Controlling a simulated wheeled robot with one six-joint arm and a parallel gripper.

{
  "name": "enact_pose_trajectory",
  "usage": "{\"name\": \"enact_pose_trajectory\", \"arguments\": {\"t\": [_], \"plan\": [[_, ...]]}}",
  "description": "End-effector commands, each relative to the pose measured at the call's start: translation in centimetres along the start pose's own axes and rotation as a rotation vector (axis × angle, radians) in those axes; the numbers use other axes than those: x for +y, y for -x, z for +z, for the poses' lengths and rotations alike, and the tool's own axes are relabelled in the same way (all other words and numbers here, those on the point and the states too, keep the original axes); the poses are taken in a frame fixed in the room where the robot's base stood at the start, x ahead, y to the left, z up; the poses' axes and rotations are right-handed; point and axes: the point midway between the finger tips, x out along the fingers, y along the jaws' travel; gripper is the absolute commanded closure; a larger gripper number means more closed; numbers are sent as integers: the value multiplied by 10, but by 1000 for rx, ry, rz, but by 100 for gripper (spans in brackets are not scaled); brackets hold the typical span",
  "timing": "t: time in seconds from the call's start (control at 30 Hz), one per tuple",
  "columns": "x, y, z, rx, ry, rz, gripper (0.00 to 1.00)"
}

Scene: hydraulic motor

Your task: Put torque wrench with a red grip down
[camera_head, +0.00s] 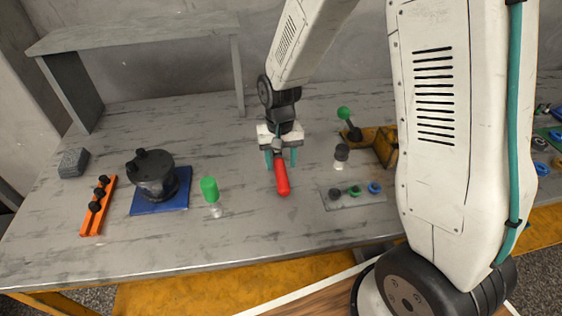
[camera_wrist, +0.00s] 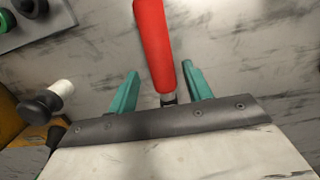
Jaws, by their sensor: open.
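The torque wrench's red grip (camera_head: 282,178) points toward the front edge of the grey workbench. In the wrist view the red grip (camera_wrist: 156,45) runs up and away between the two teal fingers. My gripper (camera_head: 281,160) is directly over the wrench, with a finger on each side; it also shows in the wrist view (camera_wrist: 160,88). The fingers are open, with a visible gap on both sides of the wrench. The wrench's head end is hidden under my gripper. The wrench looks to lie on or very close to the bench top.
Left of the wrench stand a green-topped part (camera_head: 209,189), a dark motor housing on a blue plate (camera_head: 178,201) and an orange strip (camera_head: 91,221). To the right are a grey plate with rings (camera_head: 350,201), a black-and-white part (camera_head: 341,157) and a yellow fixture (camera_head: 384,146).

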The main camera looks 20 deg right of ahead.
Motion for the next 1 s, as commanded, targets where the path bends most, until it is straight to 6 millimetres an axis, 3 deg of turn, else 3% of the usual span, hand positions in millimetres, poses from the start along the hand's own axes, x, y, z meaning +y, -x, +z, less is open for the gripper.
{"name": "enact_pose_trajectory", "arguments": {"t": [0.43,0.6,0.83,1.0], "plan": [[0,90,-1,4,0,-1,50],[0,108,0,1,0,0,50],[2,117,3,3,2,-1,50],[18,149,31,34,27,-9,50]]}}
